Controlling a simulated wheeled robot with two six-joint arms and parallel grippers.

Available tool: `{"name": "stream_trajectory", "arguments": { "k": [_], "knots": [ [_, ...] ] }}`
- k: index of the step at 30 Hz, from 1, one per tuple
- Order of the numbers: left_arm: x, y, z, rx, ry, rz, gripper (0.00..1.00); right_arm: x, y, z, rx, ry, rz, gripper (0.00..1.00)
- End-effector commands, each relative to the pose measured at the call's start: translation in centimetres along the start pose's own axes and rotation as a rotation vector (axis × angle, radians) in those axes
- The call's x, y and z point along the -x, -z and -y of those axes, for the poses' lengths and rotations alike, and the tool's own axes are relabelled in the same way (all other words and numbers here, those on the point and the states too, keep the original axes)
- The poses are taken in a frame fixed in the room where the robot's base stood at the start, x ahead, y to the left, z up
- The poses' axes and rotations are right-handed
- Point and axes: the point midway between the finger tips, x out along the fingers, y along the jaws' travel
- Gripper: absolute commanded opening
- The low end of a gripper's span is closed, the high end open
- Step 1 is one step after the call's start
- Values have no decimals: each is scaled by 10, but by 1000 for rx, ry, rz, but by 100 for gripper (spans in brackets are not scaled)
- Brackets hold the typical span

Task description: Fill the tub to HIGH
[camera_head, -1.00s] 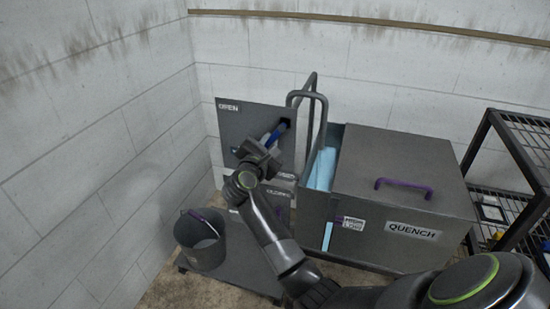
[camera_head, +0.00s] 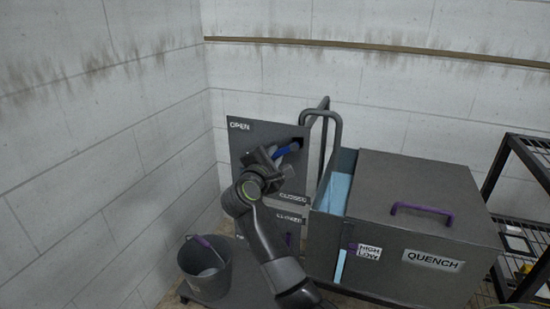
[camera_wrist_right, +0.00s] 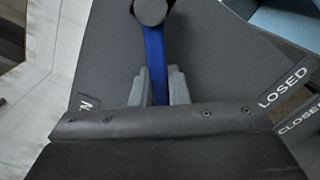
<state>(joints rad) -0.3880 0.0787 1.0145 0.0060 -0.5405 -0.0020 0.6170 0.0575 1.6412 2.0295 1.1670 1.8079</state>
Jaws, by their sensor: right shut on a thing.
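The tub (camera_head: 432,276), a grey box labelled QUENCH, stands at the right, with pale blue water (camera_head: 335,192) showing in its open left end. A HIGH/LOW label (camera_head: 369,252) is on its front beside a light blue gauge strip (camera_head: 340,266); its top looks near the HIGH line, but is too small to read exactly. A blue lever (camera_head: 287,151) is on a grey panel (camera_head: 246,139) marked OPEN and CLOSED. My right gripper (camera_head: 277,157) is shut on the lever, which runs between its fingers (camera_wrist_right: 160,88) in the right wrist view. My left gripper is out of view.
Bent grey pipes (camera_head: 333,128) rise between panel and tub. A bucket (camera_head: 205,270) stands at the lower left. A purple handle (camera_head: 422,210) is on the tub lid. A black wire shelf (camera_head: 528,165) is at the right. Walls close off the left and back.

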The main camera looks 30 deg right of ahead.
Motion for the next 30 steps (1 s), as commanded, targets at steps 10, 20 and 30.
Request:
{"name": "stream_trajectory", "arguments": {
  "k": [10, 20, 30],
  "knots": [
    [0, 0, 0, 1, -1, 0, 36, 0, 0, 0, -2, 1, 0, 0],
    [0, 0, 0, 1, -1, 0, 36, 0, 0, 0, -1, 0, 0, 36],
    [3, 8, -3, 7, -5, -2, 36, 10, 6, -2, -4, 0, -2, 36]
  ]
}}
